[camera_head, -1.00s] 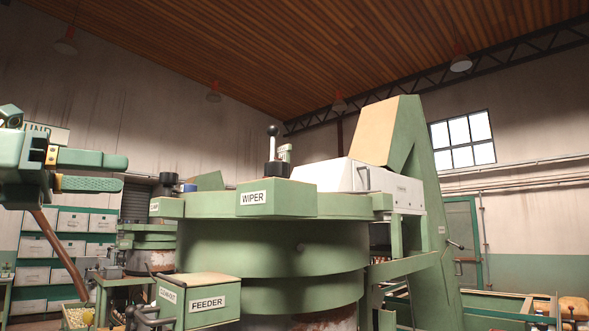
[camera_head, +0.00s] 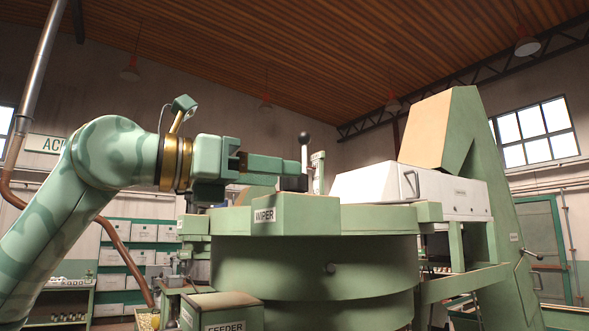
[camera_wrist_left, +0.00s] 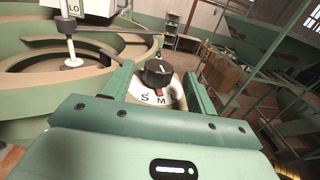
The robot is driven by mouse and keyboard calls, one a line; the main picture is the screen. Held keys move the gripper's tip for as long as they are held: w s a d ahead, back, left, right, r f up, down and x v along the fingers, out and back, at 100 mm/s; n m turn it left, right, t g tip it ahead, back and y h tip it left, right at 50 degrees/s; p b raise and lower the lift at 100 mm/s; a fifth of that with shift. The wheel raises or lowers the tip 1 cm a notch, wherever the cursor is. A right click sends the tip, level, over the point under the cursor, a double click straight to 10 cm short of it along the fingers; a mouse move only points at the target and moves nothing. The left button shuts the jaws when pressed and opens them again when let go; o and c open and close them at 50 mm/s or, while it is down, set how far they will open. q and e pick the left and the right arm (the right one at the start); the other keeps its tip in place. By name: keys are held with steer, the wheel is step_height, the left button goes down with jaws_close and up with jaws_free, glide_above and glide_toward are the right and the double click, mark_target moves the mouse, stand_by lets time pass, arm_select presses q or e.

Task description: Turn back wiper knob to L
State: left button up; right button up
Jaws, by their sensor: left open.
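A thin pale line shows on the knob's top. My left gripper (camera_head: 290,173) is open, its fingers reaching right over the box labelled WIPER (camera_head: 293,212). In the wrist view its two fingers (camera_wrist_left: 158,88) lie on either side of the dial, and the knob shows between and beyond them. In the head view the dark knob (camera_head: 294,184) is partly hidden by the fingers. My right gripper is not in view.
A lever with a black ball (camera_head: 304,139) rises close by the fingertips in the head view. A white housing (camera_head: 370,184) stands to the right. The box labelled FEEDER (camera_head: 222,312) is below.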

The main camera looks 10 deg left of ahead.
arm_select(q)
steer(key=shift+p+x, duration=0.3)
steer(key=shift+x, duration=1.7)
steer(key=shift+a, duration=0.1)
